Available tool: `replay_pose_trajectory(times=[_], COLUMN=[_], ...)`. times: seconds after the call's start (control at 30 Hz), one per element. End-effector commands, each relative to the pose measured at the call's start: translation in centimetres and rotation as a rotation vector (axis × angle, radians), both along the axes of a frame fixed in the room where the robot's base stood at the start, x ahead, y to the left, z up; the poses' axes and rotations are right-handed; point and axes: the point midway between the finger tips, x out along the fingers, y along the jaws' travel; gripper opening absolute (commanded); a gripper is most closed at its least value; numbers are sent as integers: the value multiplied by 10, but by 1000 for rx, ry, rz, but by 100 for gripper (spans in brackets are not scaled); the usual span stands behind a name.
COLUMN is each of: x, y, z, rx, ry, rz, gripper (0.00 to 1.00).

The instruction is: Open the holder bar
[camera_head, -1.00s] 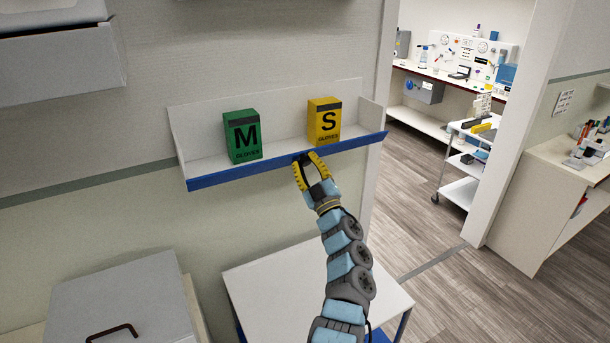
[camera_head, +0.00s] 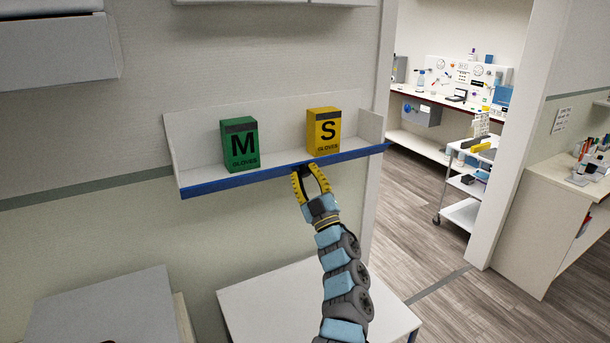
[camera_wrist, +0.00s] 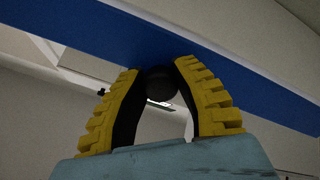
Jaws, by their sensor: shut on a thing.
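The holder bar is a long blue strip (camera_head: 232,180) along the front edge of a pale wall shelf (camera_head: 188,152). In the wrist view the bar (camera_wrist: 245,88) crosses the top of the picture on a slant. A dark round knob (camera_wrist: 161,82) sits at the bar's underside. My gripper (camera_head: 309,169) comes from below, with its yellow fingers closed around the knob; it also shows in the wrist view (camera_wrist: 158,76). In the head view the fingertips hide the knob.
A green M gloves box (camera_head: 240,145) and a yellow S gloves box (camera_head: 324,131) stand upright on the shelf behind the bar. A white table (camera_head: 275,300) is below. A grey box (camera_head: 95,310) is at lower left. Open floor lies to the right.

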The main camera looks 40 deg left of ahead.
Motion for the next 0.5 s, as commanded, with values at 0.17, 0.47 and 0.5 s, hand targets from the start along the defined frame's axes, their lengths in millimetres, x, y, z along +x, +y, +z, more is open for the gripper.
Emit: replay_pose_trajectory(times=[0.17,0.47,0.5], x=[3,1,1], y=[0,0,0], z=[-9,-4,-4], rx=[-11,-6,-5], ry=[13,6,6], rz=[-6,-3,-3], gripper=[35,60,60])
